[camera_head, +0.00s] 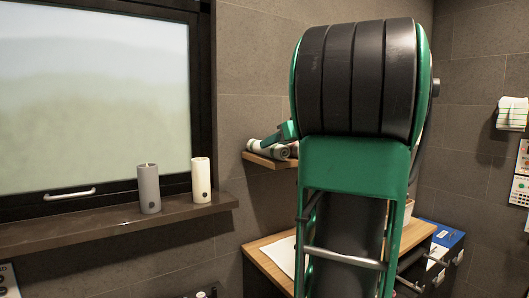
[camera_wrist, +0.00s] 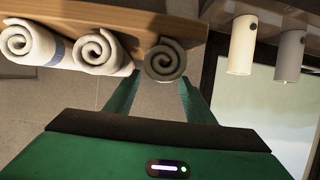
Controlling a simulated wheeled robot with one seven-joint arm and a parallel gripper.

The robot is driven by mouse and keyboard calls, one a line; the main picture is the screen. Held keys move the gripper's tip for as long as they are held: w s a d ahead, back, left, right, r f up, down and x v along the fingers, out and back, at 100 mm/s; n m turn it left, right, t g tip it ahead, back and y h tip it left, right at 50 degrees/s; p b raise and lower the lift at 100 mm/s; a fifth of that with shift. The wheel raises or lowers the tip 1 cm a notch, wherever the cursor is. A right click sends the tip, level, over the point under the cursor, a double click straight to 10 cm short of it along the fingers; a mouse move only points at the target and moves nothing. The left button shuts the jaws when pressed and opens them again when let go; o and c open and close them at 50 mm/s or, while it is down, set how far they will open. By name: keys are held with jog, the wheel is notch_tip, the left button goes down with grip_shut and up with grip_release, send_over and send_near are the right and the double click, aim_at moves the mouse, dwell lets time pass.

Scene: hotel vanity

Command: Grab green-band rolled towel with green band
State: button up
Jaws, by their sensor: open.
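Three rolled towels sit on a wooden shelf, seen upside down in the wrist view. The left roll (camera_wrist: 30,42) is white with a blue band. The right roll (camera_wrist: 165,61) is darker, grey-olive, seen end-on; I cannot make out a green band. My gripper (camera_wrist: 160,82) is open, with its green fingertips to either side of the right roll's end and nothing visibly held. In the head view my arm hides part of the shelf; rolled towels (camera_head: 281,152) show beside my green gripper (camera_head: 287,131).
The wooden shelf (camera_head: 262,160) is fixed to the tiled wall. A grey candle (camera_head: 148,188) and a white candle (camera_head: 201,180) stand on the window sill (camera_head: 100,233) to the left. A wooden counter (camera_head: 268,255) lies below the shelf, partly hidden by my arm.

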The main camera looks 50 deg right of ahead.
jog(key=shift+x, duration=2.35)
jog(key=shift+d, duration=0.1)
jog(key=c, duration=0.7)
jog(key=shift+c, duration=0.2)
